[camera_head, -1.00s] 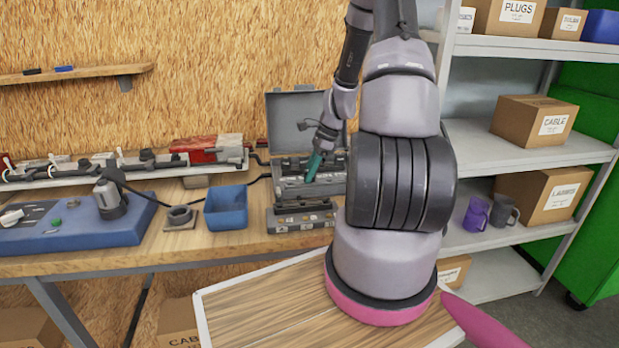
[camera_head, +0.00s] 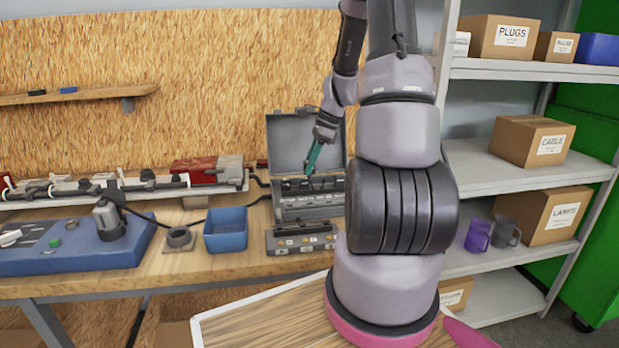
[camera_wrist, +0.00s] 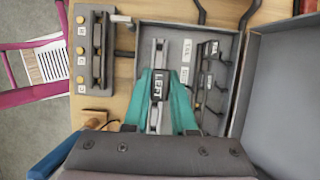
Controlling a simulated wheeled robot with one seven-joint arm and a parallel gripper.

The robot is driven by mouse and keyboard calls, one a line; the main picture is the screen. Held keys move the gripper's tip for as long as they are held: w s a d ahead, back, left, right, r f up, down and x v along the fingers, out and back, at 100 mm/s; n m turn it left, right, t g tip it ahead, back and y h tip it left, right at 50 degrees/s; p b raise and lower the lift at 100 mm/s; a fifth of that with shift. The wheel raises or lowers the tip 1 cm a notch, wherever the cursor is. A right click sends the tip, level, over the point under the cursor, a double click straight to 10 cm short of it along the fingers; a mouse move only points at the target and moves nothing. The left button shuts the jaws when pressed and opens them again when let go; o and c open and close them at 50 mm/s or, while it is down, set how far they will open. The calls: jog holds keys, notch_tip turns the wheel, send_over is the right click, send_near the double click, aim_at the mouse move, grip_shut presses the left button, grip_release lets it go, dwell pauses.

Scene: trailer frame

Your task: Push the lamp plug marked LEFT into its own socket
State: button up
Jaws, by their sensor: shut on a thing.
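My gripper (camera_head: 311,170), with teal fingers, is above the open grey case (camera_head: 287,214) on the bench. In the wrist view the fingers are shut on the grey lamp plug marked LEFT (camera_wrist: 158,85). The plug is too small to make out in the head view. Whether it is fully clear of the case is hard to tell. A dark socket block (camera_head: 300,239) stands in front of the case. In the wrist view this block (camera_wrist: 82,77) is left of the gripper, with lettered brass-coloured spots along it.
Other labelled plugs (camera_wrist: 208,80) lie in the case, right of the fingers. The case lid (camera_head: 290,142) stands open behind. A blue bin (camera_head: 226,243), a dark square ring (camera_head: 179,239) and a blue panel (camera_head: 75,255) are to the left. Shelving (camera_head: 480,165) is to the right.

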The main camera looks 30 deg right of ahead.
jog(key=shift+r, duration=0.1)
jog(key=w+d+f, duration=0.2)
jog(key=w+d, duration=0.5)
jog(key=d, duration=0.1)
jog(key=shift+w+d+f, duration=0.15)
jog(key=shift+w+d, duration=0.25)
dwell(0.4)
jog(key=shift+f, duration=1.8)
jog(key=shift+f, duration=0.15)
jog(key=shift+f, duration=0.3)
jog(key=shift+f, duration=0.2)
jog(key=shift+f, duration=0.35)
